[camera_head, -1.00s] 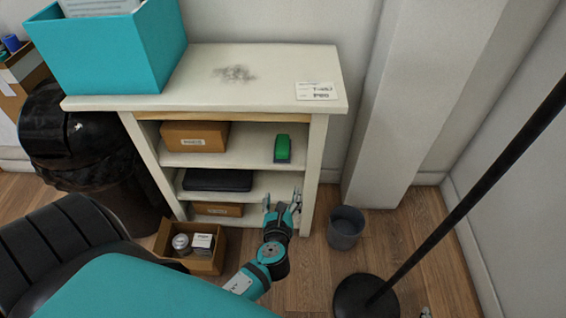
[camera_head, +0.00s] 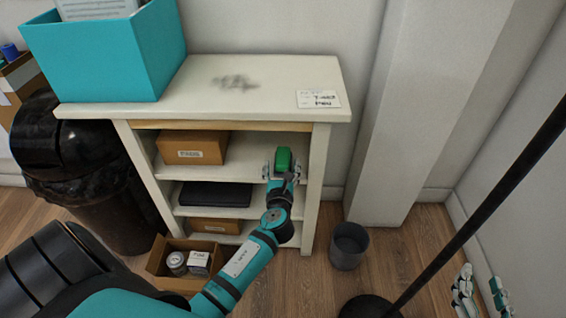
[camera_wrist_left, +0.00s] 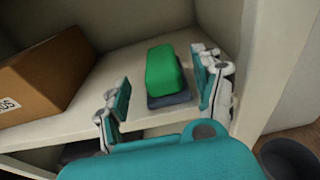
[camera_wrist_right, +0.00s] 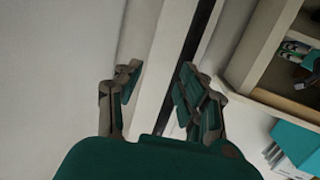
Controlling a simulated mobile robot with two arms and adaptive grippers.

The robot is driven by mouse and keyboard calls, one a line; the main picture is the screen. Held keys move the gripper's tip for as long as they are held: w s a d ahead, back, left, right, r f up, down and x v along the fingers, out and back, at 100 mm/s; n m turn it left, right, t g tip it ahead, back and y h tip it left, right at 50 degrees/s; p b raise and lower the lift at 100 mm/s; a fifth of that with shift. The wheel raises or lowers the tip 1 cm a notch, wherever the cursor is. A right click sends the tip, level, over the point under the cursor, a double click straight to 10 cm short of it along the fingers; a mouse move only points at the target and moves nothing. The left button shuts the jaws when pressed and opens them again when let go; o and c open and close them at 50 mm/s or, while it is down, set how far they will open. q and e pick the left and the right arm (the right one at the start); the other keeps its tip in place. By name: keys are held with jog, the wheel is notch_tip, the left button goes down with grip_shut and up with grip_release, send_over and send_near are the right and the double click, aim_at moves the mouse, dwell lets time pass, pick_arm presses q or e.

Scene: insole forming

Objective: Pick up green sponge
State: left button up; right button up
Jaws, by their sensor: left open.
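The green sponge (camera_head: 283,159) lies on a dark flat block on the shelf unit's upper inner shelf, near the right side wall. It also shows in the left wrist view (camera_wrist_left: 164,68), with the dark block (camera_wrist_left: 170,101) under it. My left gripper (camera_head: 281,171) is open at the front of this shelf. My right gripper (camera_head: 481,290) is at the lower right of the head view. Its fingers (camera_wrist_right: 155,88) are apart and empty.
The white shelf unit (camera_head: 270,103) has a brown box (camera_head: 194,147) on the same shelf, left of the sponge. A black case (camera_head: 215,194) lies one shelf lower. A grey bin (camera_head: 348,246) and a black pole (camera_head: 480,200) stand to the right.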

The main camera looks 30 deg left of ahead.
aim_at(283, 155)
pick_arm(q)
jog(key=b+x, duration=0.1)
jog(key=x, duration=0.3)
jog(key=shift+w+a+r+b, duration=0.1)
jog(key=shift+w+a+b, duration=0.05)
jog(key=shift+w+b, duration=0.25)
jog(key=shift+w+a, duration=0.15)
jog(key=shift+w, duration=0.05)
jog(key=c, duration=1.1)
pick_arm(e)
notch_tip(283, 155, up, 8)
jog(key=a+t+y, duration=0.1)
jog(key=t, duration=0.4)
jog(key=shift+r+y, duration=0.15)
jog(key=shift+y, duration=0.15)
pick_arm(q)
jog(key=shift+r, duration=0.1)
pick_arm(e)
jog(key=shift+a, duration=0.1)
